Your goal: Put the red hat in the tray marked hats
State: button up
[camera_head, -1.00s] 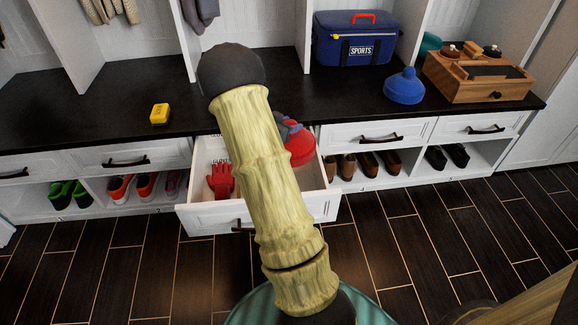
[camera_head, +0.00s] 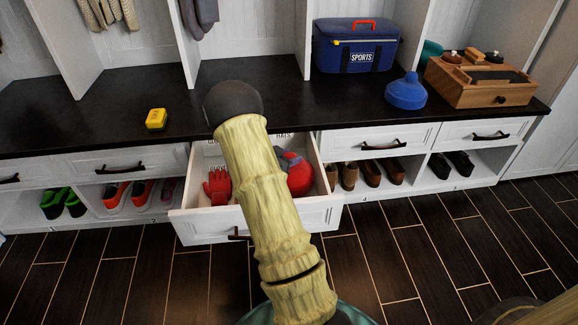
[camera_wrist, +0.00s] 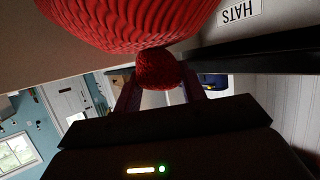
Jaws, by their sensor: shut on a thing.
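The red hat (camera_head: 299,176) is at the right part of the open drawer (camera_head: 200,228), in front of the back wall with the HATS label (camera_head: 284,135). I cannot tell whether it touches the drawer floor. My gripper (camera_head: 279,152) is partly hidden behind my arm in the head view. In the wrist view, my gripper (camera_wrist: 160,88) is shut on the hat's round red pompom (camera_wrist: 157,68). The ribbed red hat body (camera_wrist: 130,18) fills the top, and the HATS label (camera_wrist: 240,12) shows upside down beside it.
A red glove (camera_head: 217,186) lies in the drawer's left part. On the black bench stand a yellow block (camera_head: 156,119), a blue hat (camera_head: 406,90), a blue SPORTS bag (camera_head: 357,45) and a wooden box (camera_head: 484,82). Shoes fill the cubbies below.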

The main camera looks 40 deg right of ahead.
notch_tip(320, 180, down, 4)
jog(key=shift+r+b, duration=0.1)
jog(key=shift+b, duration=0.6)
jog(key=shift+r, duration=0.1)
jog(key=o, duration=1.2)
jog(key=shift+o, duration=0.2)
jog(key=shift+a+r, duration=0.1)
jog(key=shift+a, duration=0.05)
jog(key=p+v, duration=0.3)
jog(key=v, duration=0.3)
jog(key=shift+a+r+p, duration=0.1)
jog(key=shift+a+p, duration=0.05)
jog(key=shift+p, duration=0.2)
jog(key=shift+s+a, duration=0.1)
jog(key=shift+a, duration=0.3)
